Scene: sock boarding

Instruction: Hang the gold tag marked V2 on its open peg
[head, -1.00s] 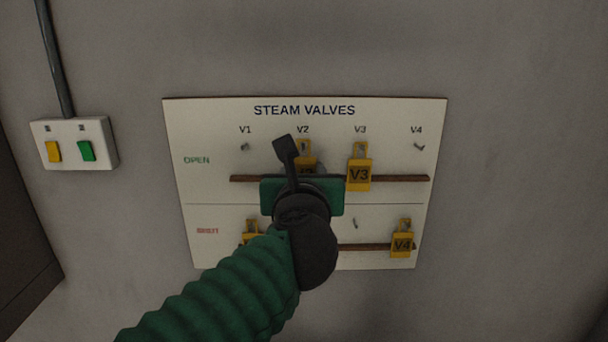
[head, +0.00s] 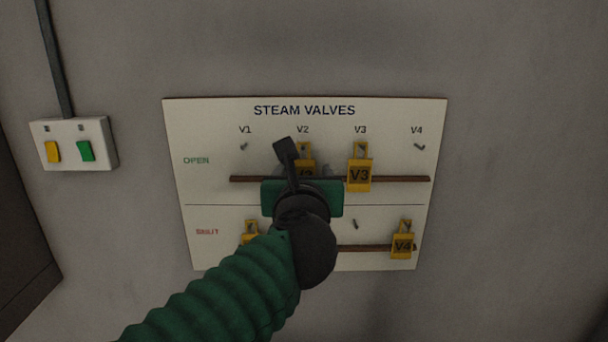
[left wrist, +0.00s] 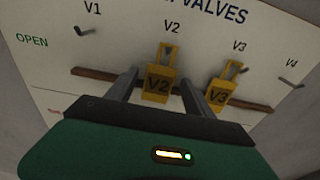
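The gold V2 tag (head: 306,154) is in the OPEN row under the V2 label, partly hidden by my arm in the head view. In the left wrist view the V2 tag (left wrist: 159,86) hangs upright in front of the brown rail, its top loop at the V2 peg position. My left gripper (left wrist: 163,79) is open around it, one finger on each side with a gap to the tag. In the head view my left gripper (head: 303,173) is mostly hidden behind its own green body. My right gripper is not in view.
The STEAM VALVES board (head: 210,130) is on the grey wall. The V3 tag (head: 360,175) hangs close to the right finger. The V4 tag (head: 403,245) and another gold tag (head: 251,227) are in the SHUT row. A switch box (head: 105,145) is on the left.

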